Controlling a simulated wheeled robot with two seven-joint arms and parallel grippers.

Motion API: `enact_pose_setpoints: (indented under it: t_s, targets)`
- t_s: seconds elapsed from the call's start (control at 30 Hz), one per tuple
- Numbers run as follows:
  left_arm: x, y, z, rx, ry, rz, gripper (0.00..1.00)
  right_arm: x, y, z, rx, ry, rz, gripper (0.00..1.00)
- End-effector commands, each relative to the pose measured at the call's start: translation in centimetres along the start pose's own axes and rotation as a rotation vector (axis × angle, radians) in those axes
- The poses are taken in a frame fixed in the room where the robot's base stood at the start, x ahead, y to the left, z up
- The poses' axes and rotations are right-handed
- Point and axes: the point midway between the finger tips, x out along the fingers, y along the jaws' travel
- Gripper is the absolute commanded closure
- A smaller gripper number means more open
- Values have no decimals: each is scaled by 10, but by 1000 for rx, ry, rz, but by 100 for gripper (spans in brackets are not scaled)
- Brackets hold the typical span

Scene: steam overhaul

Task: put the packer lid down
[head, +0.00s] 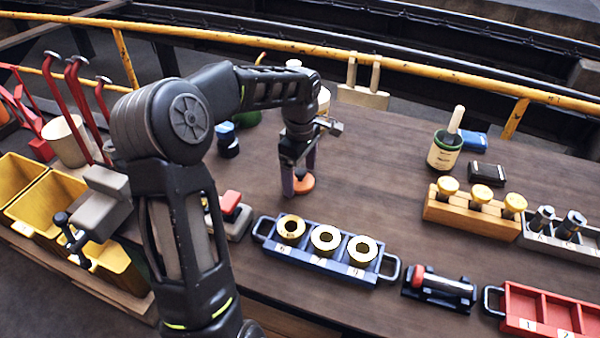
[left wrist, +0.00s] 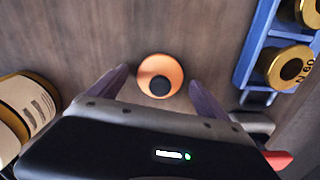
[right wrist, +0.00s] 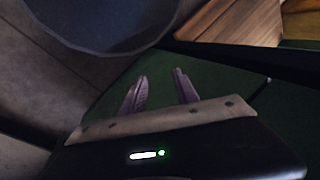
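The packer lid appears to be the orange disc with a black knob (left wrist: 160,72). It lies flat on the bare wooden table in the left wrist view, and its orange edge shows in the head view (head: 304,186). My left gripper (head: 299,182) points down over it. In the left wrist view the two fingers (left wrist: 159,80) are spread, with clear gaps between each finger and the lid. My right gripper (right wrist: 160,76) shows only in its own wrist view, with fingers apart and nothing between them.
A blue tray with brass rings (head: 265,238) is in front of the lid. Table right of the lid is clear.

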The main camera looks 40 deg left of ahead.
Motion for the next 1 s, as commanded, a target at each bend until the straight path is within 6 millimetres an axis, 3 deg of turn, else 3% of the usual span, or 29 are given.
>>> enact_pose_setpoints:
  t_s: [0.27,0.47,0.87,1.0]
  targets:
    - [-2,0,0,0,0,0,12,-2,-1,0,0,0,0,64]
    - [-17,1,0,0,2,3,12,-1,0,0,0,0,0,64]
    - [-96,1,0,1,0,4,12,2,1,0,0,0,0,64]
    - [-119,0,0,1,0,0,12,-12,-5,0,0,-1,1,64]
